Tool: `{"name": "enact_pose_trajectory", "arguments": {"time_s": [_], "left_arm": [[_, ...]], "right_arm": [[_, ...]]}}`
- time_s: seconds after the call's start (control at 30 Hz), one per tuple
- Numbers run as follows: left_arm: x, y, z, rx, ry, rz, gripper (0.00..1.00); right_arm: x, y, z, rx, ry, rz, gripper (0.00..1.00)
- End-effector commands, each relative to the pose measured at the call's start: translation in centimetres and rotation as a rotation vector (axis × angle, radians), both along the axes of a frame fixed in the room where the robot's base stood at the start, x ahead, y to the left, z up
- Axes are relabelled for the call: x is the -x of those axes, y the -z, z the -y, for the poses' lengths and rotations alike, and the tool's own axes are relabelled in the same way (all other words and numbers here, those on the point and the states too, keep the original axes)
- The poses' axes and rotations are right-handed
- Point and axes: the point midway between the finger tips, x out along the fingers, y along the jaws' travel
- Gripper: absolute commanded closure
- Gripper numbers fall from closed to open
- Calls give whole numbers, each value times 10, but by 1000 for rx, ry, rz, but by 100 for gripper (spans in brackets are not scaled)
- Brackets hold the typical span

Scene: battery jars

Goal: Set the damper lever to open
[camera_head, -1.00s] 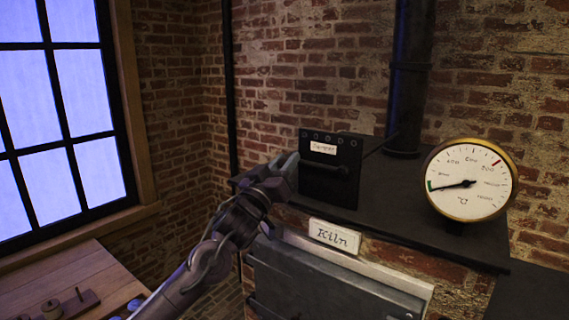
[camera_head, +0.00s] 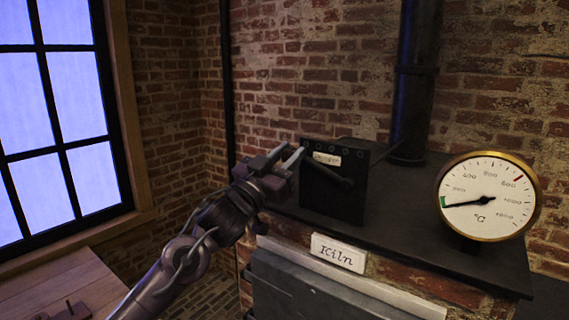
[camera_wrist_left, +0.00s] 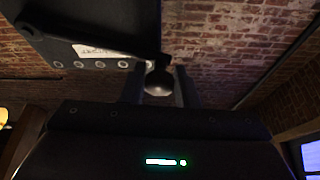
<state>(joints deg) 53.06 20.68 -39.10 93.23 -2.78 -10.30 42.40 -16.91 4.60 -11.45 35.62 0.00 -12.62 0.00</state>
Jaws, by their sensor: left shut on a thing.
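The damper is a black box (camera_head: 335,200) with a paper label (camera_head: 327,158), on top of the kiln in the head view. Its dark lever (camera_head: 328,173) slants from a pivot at the right of the box's face up to the left. My left gripper (camera_head: 293,158) is at the lever's outer end, left of the box. In the left wrist view the lever's round knob (camera_wrist_left: 158,82) sits between the two fingers, and the gripper is shut on it. The lever arm (camera_wrist_left: 115,45) also shows there. My right gripper is in neither view.
A round temperature gauge (camera_head: 488,196) stands on the kiln top, right of the box. A black flue pipe (camera_head: 413,90) rises behind it. The kiln sign (camera_head: 338,252) is below the box. A wooden bench (camera_head: 60,285) is at lower left.

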Motion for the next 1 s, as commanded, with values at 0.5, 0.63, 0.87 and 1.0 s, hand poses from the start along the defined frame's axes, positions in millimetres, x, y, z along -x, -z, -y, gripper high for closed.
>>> {"name": "enact_pose_trajectory", "arguments": {"time_s": [0.5,0.63,0.87,1.0], "left_arm": [[23,-54,28,-394,-1,292,100],[31,-63,38,-496,-1,366,100],[44,-74,57,-664,-1,488,100],[52,-78,68,-750,-1,551,100]], "right_arm": [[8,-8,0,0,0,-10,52],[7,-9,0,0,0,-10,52],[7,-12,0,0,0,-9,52],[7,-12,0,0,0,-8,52]]}}
